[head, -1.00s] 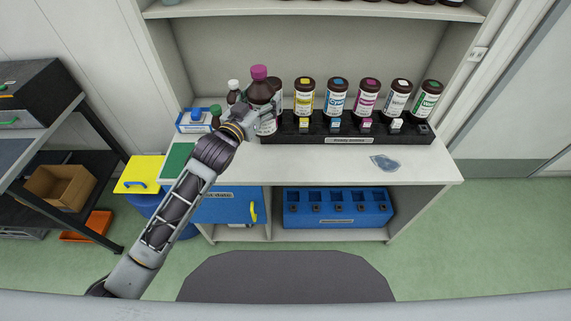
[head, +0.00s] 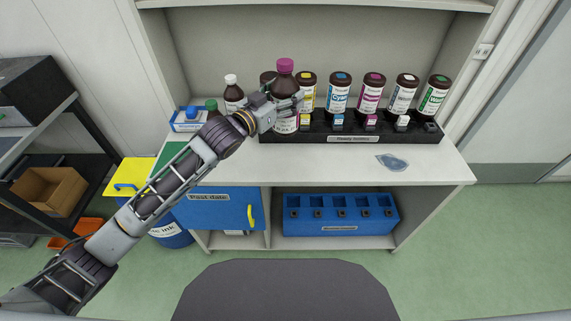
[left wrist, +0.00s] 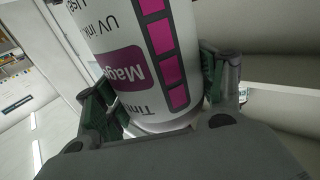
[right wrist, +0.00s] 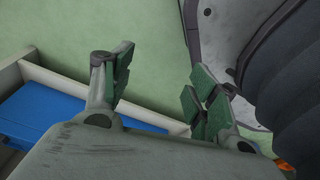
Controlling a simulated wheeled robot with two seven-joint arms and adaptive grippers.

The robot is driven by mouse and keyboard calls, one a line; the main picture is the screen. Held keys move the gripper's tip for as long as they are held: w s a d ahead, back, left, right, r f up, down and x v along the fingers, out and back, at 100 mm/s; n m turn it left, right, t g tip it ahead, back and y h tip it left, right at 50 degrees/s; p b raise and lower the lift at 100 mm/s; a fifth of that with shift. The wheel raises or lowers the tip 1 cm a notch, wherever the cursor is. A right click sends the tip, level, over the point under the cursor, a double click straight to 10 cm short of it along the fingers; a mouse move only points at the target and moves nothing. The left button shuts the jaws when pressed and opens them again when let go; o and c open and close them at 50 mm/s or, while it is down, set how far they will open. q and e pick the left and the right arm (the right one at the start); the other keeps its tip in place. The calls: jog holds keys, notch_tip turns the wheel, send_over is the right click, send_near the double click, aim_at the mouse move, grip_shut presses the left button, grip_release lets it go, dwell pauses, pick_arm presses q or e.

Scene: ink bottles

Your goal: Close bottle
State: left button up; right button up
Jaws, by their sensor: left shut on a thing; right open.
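A dark brown bottle with a magenta cap (head: 285,66) is at the left end of the black rack (head: 385,136). My left gripper (head: 290,104) is shut around the bottle's body, below its shoulder. The left wrist view shows its white label (left wrist: 140,45) with magenta squares and part of the word "Magenta" between the fingers. The cap sits on top of the neck; how tightly it fits cannot be told. The bottle's base is partly hidden, so I cannot tell whether it touches the rack. My right gripper (right wrist: 162,92) is open and empty in the right wrist view, away from the bottles.
Several labelled ink bottles stand in the rack, including a cyan one (head: 339,96). A dark-capped bottle (head: 268,77) is mostly hidden behind the held one. A white-capped bottle (head: 232,92) stands left. A blue-grey puddle-like patch (head: 392,162) lies on the counter (head: 330,172). A shelf (head: 320,5) is above.

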aim_at(285, 108)
pick_arm(q)
jog(key=f+b, duration=0.2)
jog(key=w+f+m+b, duration=0.1)
jog(key=b, duration=0.1)
jog(key=shift+d+g+h, duration=0.4)
jog(key=shift+w+a+f+h+b, duration=0.15)
jog(key=shift+w+f+b, duration=0.1)
jog(key=shift+f+b, duration=0.45)
jog(key=shift+w+a+f+h+b, duration=0.15)
jog(key=shift+w+f+b, duration=0.05)
jog(key=shift+f+b, duration=0.4)
pick_arm(e)
jog(key=shift+w+a+f, duration=0.1)
jog(key=shift+w+f, duration=0.3)
jog(key=shift+w, duration=0.35)
jog(key=shift+w+a+f, duration=0.15)
jog(key=shift+w+f, duration=0.3)
jog(key=shift+w, duration=0.35)
jog(key=shift+w+a+f, duration=0.1)
jog(key=shift+w+f, duration=0.3)
jog(key=shift+w, duration=0.35)
